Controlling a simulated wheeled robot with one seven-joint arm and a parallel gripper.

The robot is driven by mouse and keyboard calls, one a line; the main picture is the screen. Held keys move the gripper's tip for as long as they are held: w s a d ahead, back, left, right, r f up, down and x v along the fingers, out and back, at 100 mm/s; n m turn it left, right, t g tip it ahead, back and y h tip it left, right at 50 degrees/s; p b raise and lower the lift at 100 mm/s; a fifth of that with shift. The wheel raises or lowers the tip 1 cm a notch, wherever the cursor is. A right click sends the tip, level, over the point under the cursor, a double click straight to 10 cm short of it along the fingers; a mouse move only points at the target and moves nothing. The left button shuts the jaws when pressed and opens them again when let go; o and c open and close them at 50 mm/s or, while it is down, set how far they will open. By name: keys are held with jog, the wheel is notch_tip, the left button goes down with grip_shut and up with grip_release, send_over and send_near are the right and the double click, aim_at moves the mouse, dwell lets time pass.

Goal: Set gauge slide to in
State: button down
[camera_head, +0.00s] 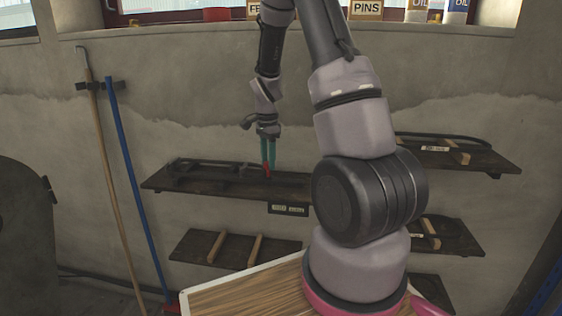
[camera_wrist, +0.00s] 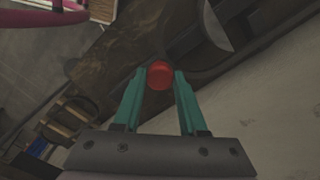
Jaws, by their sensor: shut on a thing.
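My gripper (camera_head: 268,160) points down over the upper shelf on the wall, its teal fingers shut on a small red knob (camera_head: 267,171). The wrist view shows the round red knob (camera_wrist: 160,75) between the two fingertips (camera_wrist: 161,80). Dark, flat metal parts (camera_head: 205,170) lie on the shelf around the knob. They look like the gauge slide and its track, but I cannot tell how far in or out the slide stands. A small label plate (camera_head: 289,209) hangs on the shelf's front edge; its words are too blurred to read.
The upper shelf (camera_head: 158,182) runs behind my arm. A lower shelf (camera_head: 190,250) with wooden strips is below it. Another shelf (camera_head: 490,160) is at the right. A blue pole (camera_head: 135,180) and a wooden pole (camera_head: 108,180) lean on the wall at left.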

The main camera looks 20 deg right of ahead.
jog(key=shift+w+a, duration=0.15)
jog(key=shift+a, duration=0.05)
jog(key=shift+c, duration=2.2)
grip_release()
jog(key=shift+a, duration=0.1)
jog(key=shift+r, duration=0.15)
notch_tip(320, 180, up, 11)
jog(key=shift+f, duration=0.2)
jog(key=s+a+r+n+t+y, duration=0.1)
jog(key=s+a+r+n+t, duration=0.15)
jog(key=s+r, duration=0.35)
jog(key=s+a+r+n+t, duration=0.1)
jog(key=s+r+n, duration=0.2)
jog(key=s+r, duration=0.3)
jog(key=s+a+r+n+t, duration=0.1)
jog(key=s+r+n+t, duration=0.1)
jog(key=s, duration=0.3)
jog(key=s+a+r+n+t+y, duration=0.1)
jog(key=s+a+r+n, duration=0.1)
jog(key=s+r+n, duration=0.2)
jog(key=shift+s+a+t, duration=0.25)
jog(key=shift+s+t, duration=0.1)
jog(key=shift+s, duration=0.9)
